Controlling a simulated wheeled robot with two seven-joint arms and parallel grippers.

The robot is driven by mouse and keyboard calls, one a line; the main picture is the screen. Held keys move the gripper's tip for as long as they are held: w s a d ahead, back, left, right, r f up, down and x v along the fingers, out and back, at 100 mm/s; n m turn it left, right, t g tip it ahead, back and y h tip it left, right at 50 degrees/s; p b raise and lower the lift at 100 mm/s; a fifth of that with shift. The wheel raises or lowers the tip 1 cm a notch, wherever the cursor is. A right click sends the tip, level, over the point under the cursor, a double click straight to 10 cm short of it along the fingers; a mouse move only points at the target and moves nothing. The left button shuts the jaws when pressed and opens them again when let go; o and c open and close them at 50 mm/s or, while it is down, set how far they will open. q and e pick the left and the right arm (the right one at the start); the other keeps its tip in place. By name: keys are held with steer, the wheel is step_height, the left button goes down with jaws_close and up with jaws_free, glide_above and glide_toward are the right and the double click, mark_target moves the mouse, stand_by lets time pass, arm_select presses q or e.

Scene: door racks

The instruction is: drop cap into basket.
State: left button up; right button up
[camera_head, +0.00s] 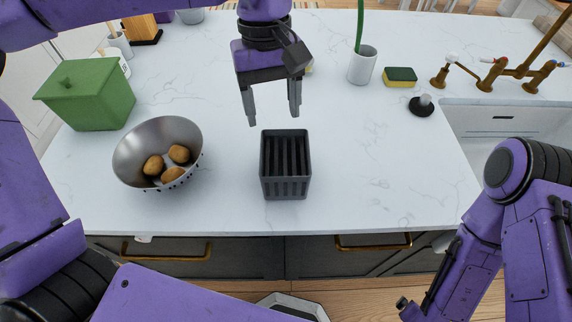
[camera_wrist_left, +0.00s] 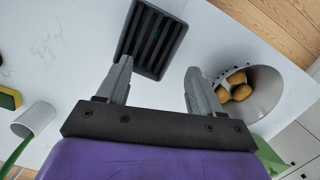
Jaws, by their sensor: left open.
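The dark slatted basket (camera_head: 285,185) stands upright near the front middle of the counter. It also shows in the left wrist view (camera_wrist_left: 153,40). My left gripper (camera_head: 270,120) is open and empty, its fingers pointing down above the counter, just behind the basket in the head view. In the left wrist view its two fingers (camera_wrist_left: 157,78) are spread apart, with nothing between them. I cannot make out a cap for sure in either view; none shows inside the basket between its slats. My right arm shows at the lower right, but its gripper is not visible.
A metal colander (camera_head: 135,150) with several potatoes stands left of the basket. Counter right of the basket is clear.

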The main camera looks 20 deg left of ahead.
arm_select(q)
step_height(320, 180, up, 7)
steer(key=w, duration=0.1)
steer(key=shift+a+f, duration=0.15)
steer(key=shift+a, duration=0.1)
steer(key=shift+w, duration=0.1)
